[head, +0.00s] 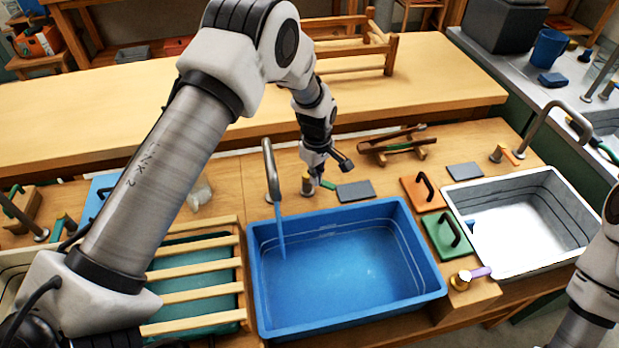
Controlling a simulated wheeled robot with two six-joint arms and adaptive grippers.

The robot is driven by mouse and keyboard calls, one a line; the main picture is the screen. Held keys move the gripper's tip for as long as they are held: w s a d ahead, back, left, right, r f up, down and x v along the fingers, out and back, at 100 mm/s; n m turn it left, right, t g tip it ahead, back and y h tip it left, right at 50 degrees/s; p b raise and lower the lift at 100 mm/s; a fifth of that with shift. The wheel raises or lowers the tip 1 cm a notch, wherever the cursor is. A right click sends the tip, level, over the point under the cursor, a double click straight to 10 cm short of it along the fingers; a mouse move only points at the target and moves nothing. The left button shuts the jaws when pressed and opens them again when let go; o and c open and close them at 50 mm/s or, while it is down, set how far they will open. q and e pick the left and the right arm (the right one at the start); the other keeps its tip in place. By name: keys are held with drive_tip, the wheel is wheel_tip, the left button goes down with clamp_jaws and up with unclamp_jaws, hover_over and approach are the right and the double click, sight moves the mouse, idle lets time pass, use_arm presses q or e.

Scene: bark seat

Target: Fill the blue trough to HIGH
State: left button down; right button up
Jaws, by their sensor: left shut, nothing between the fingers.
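The blue trough (440,287) stands in the middle of the bench, with dark level lines on its inner walls. A grey spout (269,165) rises behind its back left, and a thin blue stream (281,240) falls from it into the trough. Water covers the trough floor; I cannot tell which line it reaches. A brass tap (307,187) with a green lever (328,184) stands behind the trough. My left gripper (319,177) is shut and empty right at this lever; whether they touch is unclear. My right arm shows at the right edge, its gripper out of view.
A white basin (555,187) with its own spout (540,120) stands at right. Orange (417,200) and green (434,243) handled blocks lie between. A slatted rack (190,270) covers a basin at left. A dark wooden stand (400,155) sits behind the trough.

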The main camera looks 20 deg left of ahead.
use_arm(q)
drive_tip(key=shift+w+f, duration=0.1)
drive_tip(key=shift+f, duration=0.1)
drive_tip(key=w+b, duration=0.3)
drive_tip(key=w, duration=0.4)
drive_tip(key=shift+d, duration=0.25)
wheel_tip(320, 180, down, 4)
drive_tip(key=shift+w+f+b, duration=0.1)
drive_tip(key=shift+w+b, duration=0.05)
drive_tip(key=shift+b, duration=1)
idle(5.5)
